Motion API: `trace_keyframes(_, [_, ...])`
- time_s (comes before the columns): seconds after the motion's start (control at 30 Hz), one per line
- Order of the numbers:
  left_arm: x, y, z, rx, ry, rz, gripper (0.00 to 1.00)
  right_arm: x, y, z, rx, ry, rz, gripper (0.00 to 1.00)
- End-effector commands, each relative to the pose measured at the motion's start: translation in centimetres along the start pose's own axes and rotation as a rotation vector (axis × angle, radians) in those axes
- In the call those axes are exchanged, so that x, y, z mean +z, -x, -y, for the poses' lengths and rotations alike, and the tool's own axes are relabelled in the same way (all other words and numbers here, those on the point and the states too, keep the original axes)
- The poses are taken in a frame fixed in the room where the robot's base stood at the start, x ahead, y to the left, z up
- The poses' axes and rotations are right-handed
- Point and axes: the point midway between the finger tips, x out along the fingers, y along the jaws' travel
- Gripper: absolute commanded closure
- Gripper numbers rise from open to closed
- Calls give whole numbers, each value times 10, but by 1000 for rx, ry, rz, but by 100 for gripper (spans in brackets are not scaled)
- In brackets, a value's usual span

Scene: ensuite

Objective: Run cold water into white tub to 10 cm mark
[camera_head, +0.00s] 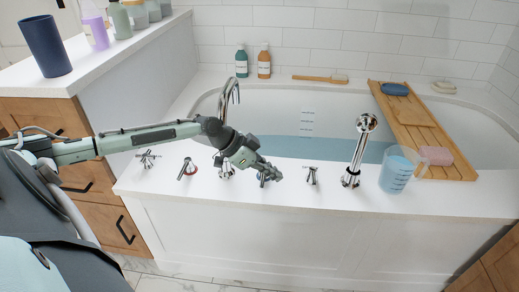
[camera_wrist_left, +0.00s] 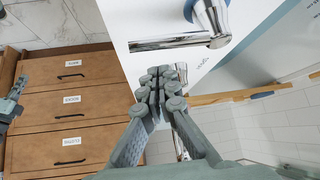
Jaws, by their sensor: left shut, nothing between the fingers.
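The white tub (camera_head: 350,100) holds blue water (camera_head: 345,150). A column of blue level marks (camera_head: 307,123) is on its far inner wall; the water edge crosses its lower part, with figures too small to read. The chrome spout (camera_head: 228,97) shows no clear stream. My left gripper (camera_head: 274,174) is shut and empty above the front ledge, at the blue-ringed lever tap, which it mostly hides. The wrist view shows that chrome lever (camera_wrist_left: 180,42) just beyond the fingertips (camera_wrist_left: 160,76); contact is unclear. A greenish part (camera_wrist_left: 14,98) at that view's left edge may be my right gripper.
A red-ringed lever tap (camera_head: 187,169) and cross-handle taps (camera_head: 147,159) (camera_head: 311,175) stand along the ledge. A hand shower (camera_head: 358,150) and measuring jug (camera_head: 397,170) stand to the right. A wooden bath tray (camera_head: 420,130) spans the tub. Labelled drawers (camera_wrist_left: 70,100) fill the wrist view's left.

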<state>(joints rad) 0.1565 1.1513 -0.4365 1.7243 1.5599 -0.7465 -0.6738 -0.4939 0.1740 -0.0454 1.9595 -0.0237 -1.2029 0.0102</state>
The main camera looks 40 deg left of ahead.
Motion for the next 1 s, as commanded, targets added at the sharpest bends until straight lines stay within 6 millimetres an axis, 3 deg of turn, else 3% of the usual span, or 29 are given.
trace_keyframes(0.07, [-10, 2, -4, -1, 1, -3, 100, 5, -10, 3, -10, -2, 11, 100])
trace_keyframes(0.13, [-3, 15, 0, -5, 0, 4, 100, 5, -13, 3, -9, -2, 5, 100])
trace_keyframes(0.5, [-5, 84, 10, -1, 3, 6, 100, 9, -22, 5, -15, -3, 12, 100])
trace_keyframes(0.7, [-6, 96, 12, -1, 1, 1, 100, 14, -32, 7, -21, -5, 15, 100])
trace_keyframes(1.0, [-7, 98, 12, -1, 1, -1, 100, 15, -35, 8, -23, -5, 15, 100])
